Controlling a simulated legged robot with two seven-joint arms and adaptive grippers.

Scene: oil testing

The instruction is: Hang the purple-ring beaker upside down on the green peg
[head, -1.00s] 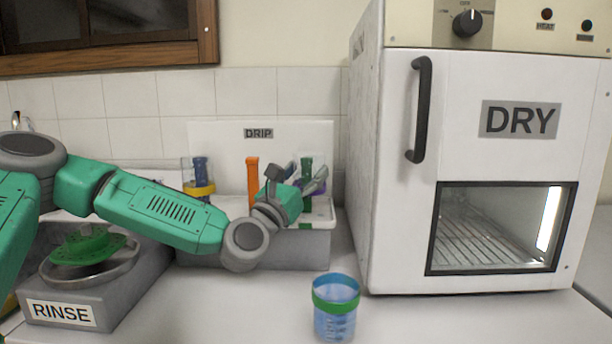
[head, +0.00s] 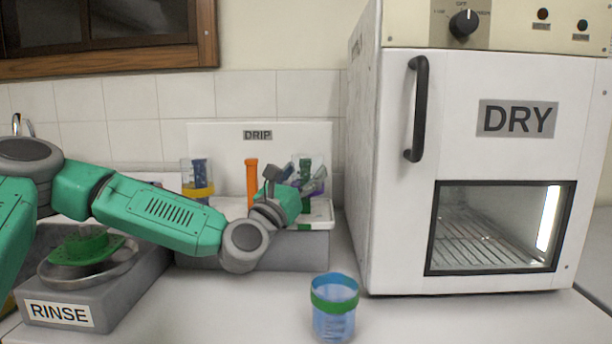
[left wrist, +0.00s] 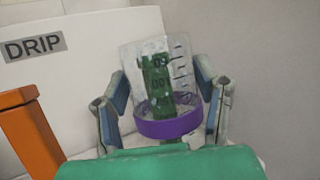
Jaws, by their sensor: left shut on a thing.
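The purple-ring beaker (left wrist: 178,88) is clear and upside down, with its purple ring (left wrist: 168,124) low in the left wrist view. The green peg (left wrist: 158,78) shows through the beaker's clear wall, and the beaker appears to be around it. In the head view the green peg (head: 305,170) stands at the right end of the drip rack. My left gripper (head: 297,179) is shut on the purple-ring beaker, with one finger on each side of it in the left wrist view (left wrist: 162,100). The gripper hides part of the beaker in the head view. My right gripper is not in view.
An orange peg (head: 252,182) stands bare, left of my gripper. A yellow-ring beaker (head: 197,190) hangs on a blue peg. A blue beaker with a green ring (head: 334,306) stands upright on the counter. The DRY oven (head: 405,220) is close on the right; the RINSE unit (head: 125,296) is at left.

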